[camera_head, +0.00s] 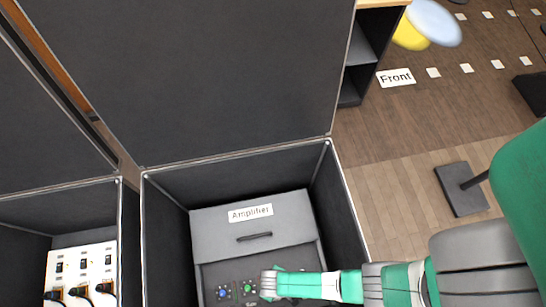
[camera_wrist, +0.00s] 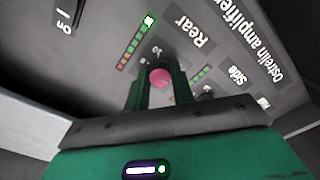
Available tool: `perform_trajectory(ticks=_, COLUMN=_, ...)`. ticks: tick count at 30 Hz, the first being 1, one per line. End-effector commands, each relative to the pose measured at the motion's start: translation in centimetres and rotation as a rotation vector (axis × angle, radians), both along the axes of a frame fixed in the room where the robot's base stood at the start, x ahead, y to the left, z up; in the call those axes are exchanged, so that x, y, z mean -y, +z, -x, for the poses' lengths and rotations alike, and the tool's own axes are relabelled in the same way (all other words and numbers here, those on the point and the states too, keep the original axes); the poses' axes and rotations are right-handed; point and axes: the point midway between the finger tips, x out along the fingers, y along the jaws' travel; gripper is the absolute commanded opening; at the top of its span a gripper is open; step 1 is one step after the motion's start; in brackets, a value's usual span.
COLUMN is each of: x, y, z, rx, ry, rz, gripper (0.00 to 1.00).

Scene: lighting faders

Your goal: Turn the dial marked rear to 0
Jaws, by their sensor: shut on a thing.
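The amplifier panel (camera_wrist: 115,40) fills the wrist view, with a label reading "Rear" (camera_wrist: 188,30) and another reading "Side" (camera_wrist: 237,74). A pinkish-red dial (camera_wrist: 160,77) lies below the Rear label, between the two green fingers of my gripper (camera_wrist: 160,88). My gripper is shut on this dial. A row of small lights (camera_wrist: 133,42) runs beside it, with a bright one at the Rear end. In the head view my gripper (camera_head: 268,284) reaches the lower part of the amplifier (camera_head: 250,240) and hides the dial. The dial's exact setting is hard to read.
The amplifier sits inside an open black case (camera_head: 345,210) whose walls rise around it. Blue (camera_head: 223,292) and green (camera_head: 248,288) dials are left of my gripper. An on/off switch (camera_wrist: 72,12) shows at the wrist view's upper left. A white socket panel (camera_head: 82,265) stands in the left case.

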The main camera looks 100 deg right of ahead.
Motion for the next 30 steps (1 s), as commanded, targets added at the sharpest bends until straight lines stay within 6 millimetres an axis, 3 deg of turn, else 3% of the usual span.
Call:
perform_trajectory(ticks=15, x=0.02, y=0.08, z=-0.09, rx=0.001, ry=0.457, rz=0.001, gripper=0.01)
perform_trajectory(ticks=30, x=0.01, y=0.05, z=-0.09, rx=0.001, ry=0.684, rz=0.001, gripper=0.01)
